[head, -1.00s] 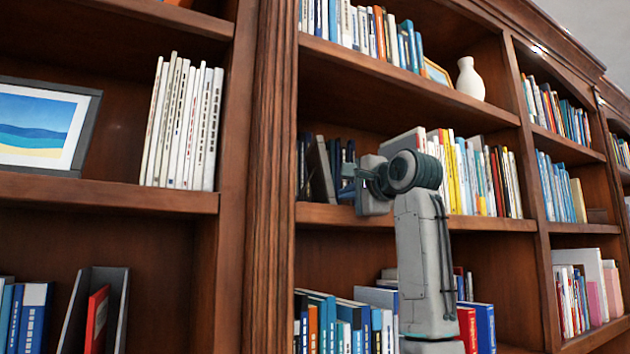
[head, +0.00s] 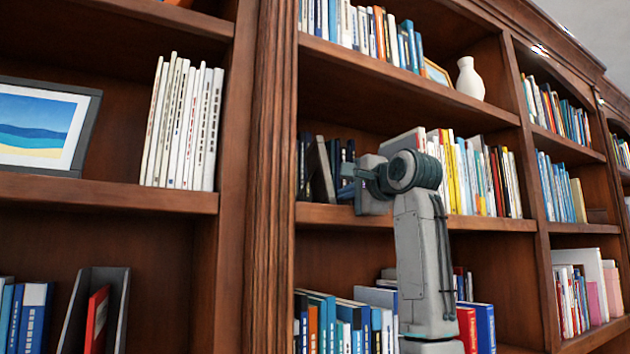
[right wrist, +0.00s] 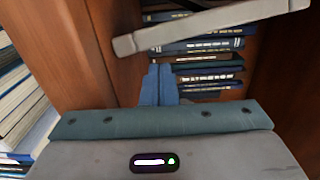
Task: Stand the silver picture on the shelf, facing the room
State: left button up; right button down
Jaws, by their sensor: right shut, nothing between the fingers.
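A thin grey slab (head: 323,168) that looks like the silver picture stands nearly edge-on, slightly tilted, on the middle shelf (head: 420,222), close to dark books. Its pale edge (right wrist: 210,25) crosses the top of the right wrist view. Its picture face cannot be seen. My right gripper (head: 346,181) is just right of it at shelf height. Its blue fingers (right wrist: 160,85) are together with nothing between them, and a gap shows between them and the slab's edge. My left gripper is not in view.
Dark books (right wrist: 205,60) stand behind the slab, and the wood upright (head: 268,180) is to its left. Pale and coloured books (head: 475,175) stand right of my arm. A grey-framed beach picture (head: 45,125) stands on the left bookcase.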

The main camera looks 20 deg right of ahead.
aim_at(332, 192)
jog(key=shift+a, duration=0.3)
jog(key=shift+w+a, duration=0.1)
jog(key=shift+a, duration=0.65)
jog(key=shift+a, duration=0.35)
jog(key=shift+a, duration=0.35)
jog(key=shift+s+a+r, duration=0.1)
jog(key=shift+s+a, duration=0.05)
jog(key=shift+a, duration=1.4)
jog(key=shift+s+a, duration=0.1)
jog(key=shift+a, duration=1.45)
jog(key=shift+d+r, duration=0.15)
jog(key=shift+d, duration=0.3)
jog(key=shift+d, duration=0.15)
jog(key=shift+w+d, duration=0.15)
jog(key=shift+d, duration=0.2)
